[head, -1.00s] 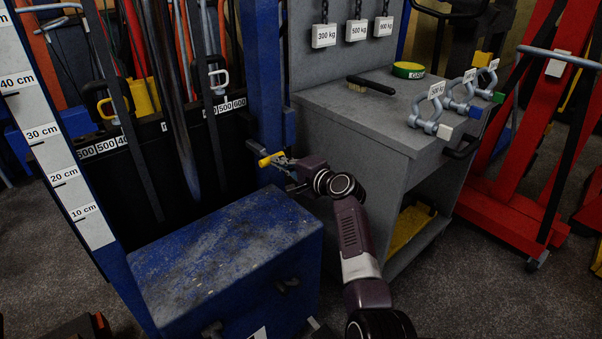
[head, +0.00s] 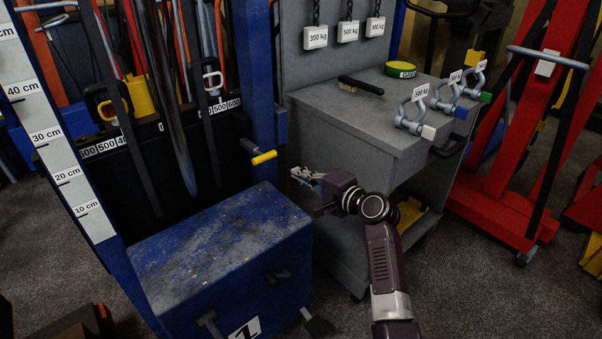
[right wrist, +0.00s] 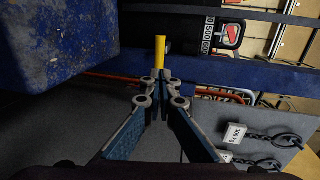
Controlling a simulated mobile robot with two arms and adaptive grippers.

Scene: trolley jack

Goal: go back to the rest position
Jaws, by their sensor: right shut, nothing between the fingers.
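My right gripper (head: 297,174) is shut and empty, in front of the grey cabinet's left side and just right of the blue post. In the right wrist view its fingertips (right wrist: 160,76) meet with nothing between them. A yellow-ended handle (head: 264,157) sticks out from the blue post (head: 258,90). The handle is apart from the fingers in the head view. In the right wrist view the yellow end (right wrist: 160,50) lies straight beyond the fingertips. My left gripper is in neither view.
A worn blue block (head: 220,248) stands left of my right arm. The grey cabinet (head: 365,115) carries a brush (head: 360,85), a green-yellow roll (head: 400,70) and tagged shackles (head: 412,112). A red frame (head: 490,210) stands at the right. Floor (head: 480,300) is open at the lower right.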

